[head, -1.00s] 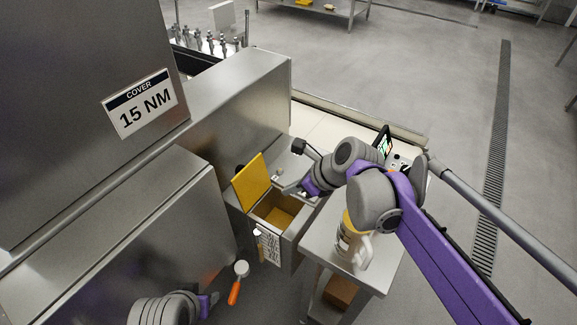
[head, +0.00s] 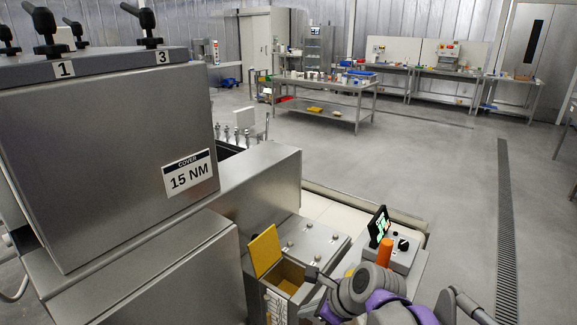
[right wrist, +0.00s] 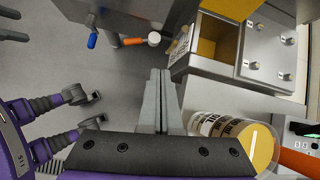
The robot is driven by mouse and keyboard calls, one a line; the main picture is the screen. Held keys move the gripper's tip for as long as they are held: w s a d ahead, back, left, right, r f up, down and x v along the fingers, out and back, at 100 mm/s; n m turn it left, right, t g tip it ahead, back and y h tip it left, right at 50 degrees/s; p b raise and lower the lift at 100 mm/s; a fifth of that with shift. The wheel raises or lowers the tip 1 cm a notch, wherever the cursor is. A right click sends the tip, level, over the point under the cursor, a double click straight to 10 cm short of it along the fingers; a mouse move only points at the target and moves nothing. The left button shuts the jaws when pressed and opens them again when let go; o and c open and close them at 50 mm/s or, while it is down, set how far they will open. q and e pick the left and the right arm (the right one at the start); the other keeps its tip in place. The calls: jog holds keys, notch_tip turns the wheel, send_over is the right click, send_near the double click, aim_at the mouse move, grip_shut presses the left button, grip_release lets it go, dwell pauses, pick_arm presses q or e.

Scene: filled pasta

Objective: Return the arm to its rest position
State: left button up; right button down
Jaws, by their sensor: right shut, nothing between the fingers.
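My right gripper (head: 316,281) is low in the head view, beside the open bin with the yellow lid (head: 265,251). In the right wrist view its two fingers (right wrist: 161,85) are pressed together with nothing between them, above the floor. The bin's opening (right wrist: 213,38) is up and to the right of the fingertips there. My right arm's grey and purple links fill the bottom of the head view. I cannot make out my left gripper in either current view.
A tub with an orange-yellow top (right wrist: 262,148) stands right of the gripper in the wrist view. A control box with a small screen (head: 379,226) is near the arm. An orange-handled scoop (right wrist: 133,41) shows beyond the fingers. Open floor (head: 430,170) lies beyond.

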pick_arm(q)
jog(key=w+r+p, duration=0.2)
jog(key=r, duration=0.1)
pick_arm(e)
jog(key=s+d+f+n+h, duration=0.3)
jog(key=s+d+n, duration=0.3)
jog(key=n, duration=0.5)
jog(key=s+d+f+n+h, duration=0.2)
jog(key=s+d+f+n, duration=0.2)
jog(key=s+d+n, duration=0.3)
jog(key=s+n, duration=0.4)
jog(key=n, duration=0.1)
jog(key=shift+s+d+f+t+h, duration=0.25)
jog(key=shift+s+f+t+h, duration=0.05)
jog(key=shift+t+h, duration=0.1)
